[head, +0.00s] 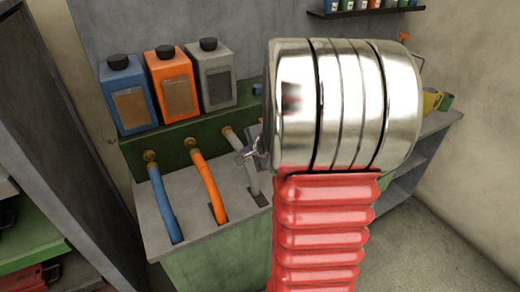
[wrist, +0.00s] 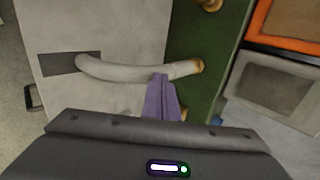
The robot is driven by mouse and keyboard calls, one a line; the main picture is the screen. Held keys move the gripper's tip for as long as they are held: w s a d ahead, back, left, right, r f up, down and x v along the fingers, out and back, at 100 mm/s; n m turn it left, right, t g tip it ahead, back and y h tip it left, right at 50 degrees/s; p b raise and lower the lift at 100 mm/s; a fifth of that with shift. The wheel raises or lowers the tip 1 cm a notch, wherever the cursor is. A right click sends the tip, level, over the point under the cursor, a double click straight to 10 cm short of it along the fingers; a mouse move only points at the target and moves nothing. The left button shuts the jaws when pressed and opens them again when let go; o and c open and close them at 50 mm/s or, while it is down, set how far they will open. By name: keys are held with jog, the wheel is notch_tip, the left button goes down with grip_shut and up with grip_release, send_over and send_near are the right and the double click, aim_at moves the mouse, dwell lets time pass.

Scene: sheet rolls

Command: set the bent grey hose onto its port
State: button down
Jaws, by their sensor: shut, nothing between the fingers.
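The bent grey hose (wrist: 125,72) rises from a dark slot in the grey bench top and curves to the green panel. In the wrist view its paler end meets a brass port (wrist: 198,66), with no clear gap between them. In the head view the hose (head: 232,138) is partly hidden by my gripper and arm. My gripper (wrist: 160,80) is shut and empty. Its purple fingertips overlap the hose's edge near the port end; I cannot tell whether they touch it. In the head view my gripper (head: 246,153) is small beside the hose.
A blue hose (head: 163,205) and an orange hose (head: 209,187) run to brass ports at the left. Blue (head: 127,95), orange (head: 172,85) and grey (head: 214,77) canisters stand above the green panel. My red and metal arm hides much of the bench's right part.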

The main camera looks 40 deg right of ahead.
jog(key=v, duration=1)
jog(key=shift+w, duration=0.15)
dwell(0.4)
jog(key=s+a+r+n+g+y, duration=0.1)
jog(key=s+a+n, duration=0.3)
jog(key=a+n, duration=0.3)
jog(key=s+a+r+n+g, duration=0.1)
jog(key=s+a+r+n, duration=0.1)
jog(key=a+n, duration=0.5)
jog(key=s+a+r+n+g+y, duration=0.1)
jog(key=s+a+n, duration=0.4)
jog(key=a, duration=1)
jog(key=shift+s+a+r+n+y, duration=0.3)
jog(key=shift+r+n, duration=0.4)
jog(key=shift+n, duration=0.4)
jog(key=shift+d, duration=0.1)
